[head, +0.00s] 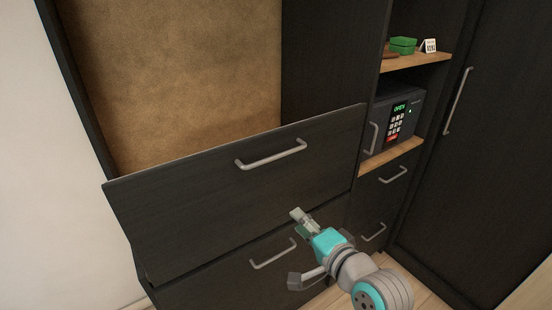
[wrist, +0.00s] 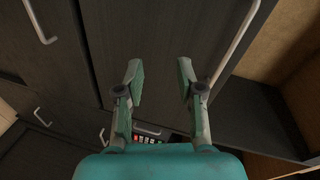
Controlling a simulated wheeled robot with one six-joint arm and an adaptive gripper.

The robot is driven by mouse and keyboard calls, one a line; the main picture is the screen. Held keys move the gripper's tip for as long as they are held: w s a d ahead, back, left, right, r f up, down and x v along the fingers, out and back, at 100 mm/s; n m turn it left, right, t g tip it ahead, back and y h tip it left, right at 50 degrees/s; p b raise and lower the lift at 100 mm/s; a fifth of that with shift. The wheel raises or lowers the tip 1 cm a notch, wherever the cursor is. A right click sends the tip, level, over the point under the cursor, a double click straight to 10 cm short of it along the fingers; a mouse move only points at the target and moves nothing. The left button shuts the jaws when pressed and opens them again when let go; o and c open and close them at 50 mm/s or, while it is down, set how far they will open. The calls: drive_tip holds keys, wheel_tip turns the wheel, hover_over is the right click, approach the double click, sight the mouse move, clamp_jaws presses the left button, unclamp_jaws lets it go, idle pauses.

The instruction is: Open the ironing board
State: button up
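No ironing board shows plainly in either view, and I cannot tell which part of the cabinet holds it. A wide dark front panel (head: 215,205) with a bar handle (head: 270,154) stands tilted out from the cabinet at its top. A second dark front with its own bar handle (head: 272,254) is below it. My gripper (head: 301,222) is in front of the tilted panel, below and right of its handle. In the wrist view my gripper (wrist: 161,80) has its two fingers apart, with nothing between them but dark panel surface behind.
A brown textured surface (head: 190,75) fills the recess behind the tilted panel. To the right, a safe (head: 396,115) reading OPEN sits on a wooden shelf (head: 392,156). Drawers below have handles (head: 393,175). A tall dark door (head: 490,130) has a vertical handle (head: 458,101).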

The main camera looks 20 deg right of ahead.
drive_tip(key=m+y, duration=0.1)
drive_tip(key=m, duration=0.1)
approach(277, 158)
drive_tip(key=x, duration=1)
drive_tip(key=shift+w, duration=0.3)
clamp_jaws()
